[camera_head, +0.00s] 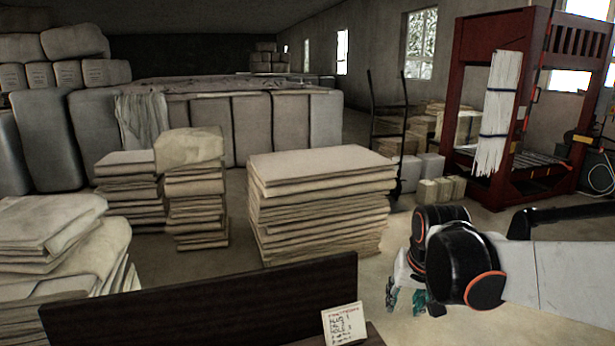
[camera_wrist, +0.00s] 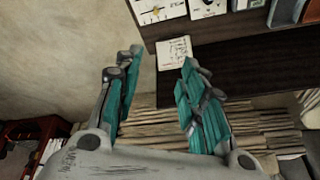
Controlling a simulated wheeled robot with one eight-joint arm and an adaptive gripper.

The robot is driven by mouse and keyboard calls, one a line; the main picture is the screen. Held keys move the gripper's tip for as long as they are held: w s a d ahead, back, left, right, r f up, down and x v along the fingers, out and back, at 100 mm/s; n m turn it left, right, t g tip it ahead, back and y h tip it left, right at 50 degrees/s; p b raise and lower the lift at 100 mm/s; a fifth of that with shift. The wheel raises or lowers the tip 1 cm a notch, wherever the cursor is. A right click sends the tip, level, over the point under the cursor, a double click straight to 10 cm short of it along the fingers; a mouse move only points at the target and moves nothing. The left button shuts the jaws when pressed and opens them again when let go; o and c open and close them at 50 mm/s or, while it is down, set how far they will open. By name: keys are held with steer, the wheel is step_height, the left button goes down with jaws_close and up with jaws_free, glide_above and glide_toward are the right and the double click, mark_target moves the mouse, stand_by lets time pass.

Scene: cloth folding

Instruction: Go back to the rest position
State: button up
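My gripper (camera_head: 405,298) hangs at the right of the head view, to the right of the dark board and in front of the large cloth stack. In the wrist view my gripper (camera_wrist: 162,58) has its two teal-padded fingers spread apart with nothing between them. It is open and empty. The large stack of folded beige cloths (camera_head: 320,205) stands on the floor in the middle of the head view. Layered cloth edges (camera_wrist: 262,125) show behind and right of the fingers in the wrist view.
A dark board (camera_head: 215,305) with a small written card (camera_head: 343,324) stands in front. More cloth stacks (camera_head: 195,200) stand at the left. A red press frame (camera_head: 470,100) and a hand truck (camera_head: 388,130) stand at the back right. Bare floor lies around my gripper.

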steer(key=s+a+r+n+t, duration=0.1)
steer(key=s+r+n+t, duration=0.1)
steer(key=s, duration=1.6)
steer(key=shift+s+r+t, duration=0.15)
steer(key=shift+r+t, duration=0.2)
steer(key=shift+t, duration=0.15)
